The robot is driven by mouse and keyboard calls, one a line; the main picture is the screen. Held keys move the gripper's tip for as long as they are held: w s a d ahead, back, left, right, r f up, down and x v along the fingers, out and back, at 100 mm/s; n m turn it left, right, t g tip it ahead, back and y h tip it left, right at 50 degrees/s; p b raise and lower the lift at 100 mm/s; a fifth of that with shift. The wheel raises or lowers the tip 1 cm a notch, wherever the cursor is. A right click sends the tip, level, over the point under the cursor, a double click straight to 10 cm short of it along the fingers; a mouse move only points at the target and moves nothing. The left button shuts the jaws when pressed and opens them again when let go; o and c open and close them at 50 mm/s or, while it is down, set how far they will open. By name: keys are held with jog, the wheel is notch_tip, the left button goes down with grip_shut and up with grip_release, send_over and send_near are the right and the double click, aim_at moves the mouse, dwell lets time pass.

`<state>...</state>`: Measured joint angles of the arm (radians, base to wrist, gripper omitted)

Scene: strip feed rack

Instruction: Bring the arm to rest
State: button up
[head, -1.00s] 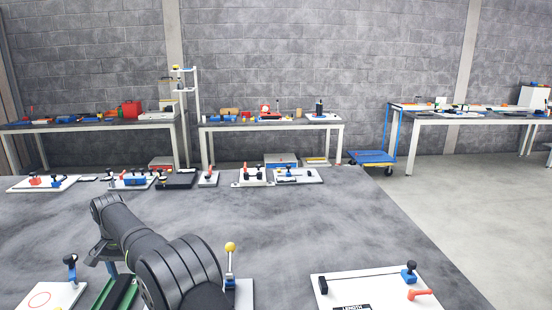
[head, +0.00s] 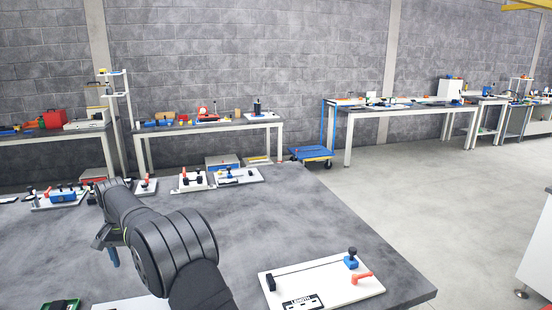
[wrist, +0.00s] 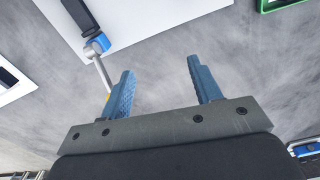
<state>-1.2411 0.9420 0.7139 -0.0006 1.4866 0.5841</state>
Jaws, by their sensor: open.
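My gripper (wrist: 160,92) shows in the wrist view with its two blue fingers apart and nothing between them. Behind the fingers lies a white board (wrist: 140,20) with a blue and black part (wrist: 97,42) and a metal rod beside the left finger. In the head view my black arm reaches over the grey table (head: 330,215), and my gripper (head: 113,257) is mostly hidden behind the arm. Only a bit of blue finger shows there.
A white board (head: 325,290) with a blue knob (head: 351,260) and a red handle (head: 362,277) lies to the right of my arm. Several small fixtures line the table's far edge. A green tray (head: 60,305) is at lower left. The table's right middle is clear.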

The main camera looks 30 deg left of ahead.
jog(key=w+d+f+m, duration=0.1)
jog(key=w+d+m, duration=0.2)
jog(key=w+d, duration=2.2)
jog(key=shift+w+f+m, duration=0.3)
jog(key=shift+w+m, duration=0.1)
jog(key=shift+w, duration=0.85)
jog(key=shift+a, duration=0.1)
jog(key=s+a+r+n, duration=0.1)
jog(key=s+a+n, duration=0.1)
jog(key=s+a, duration=1.2)
jog(key=shift+s+a, duration=0.15)
jog(key=shift+a, duration=1.1)
jog(key=shift+d, duration=0.1)
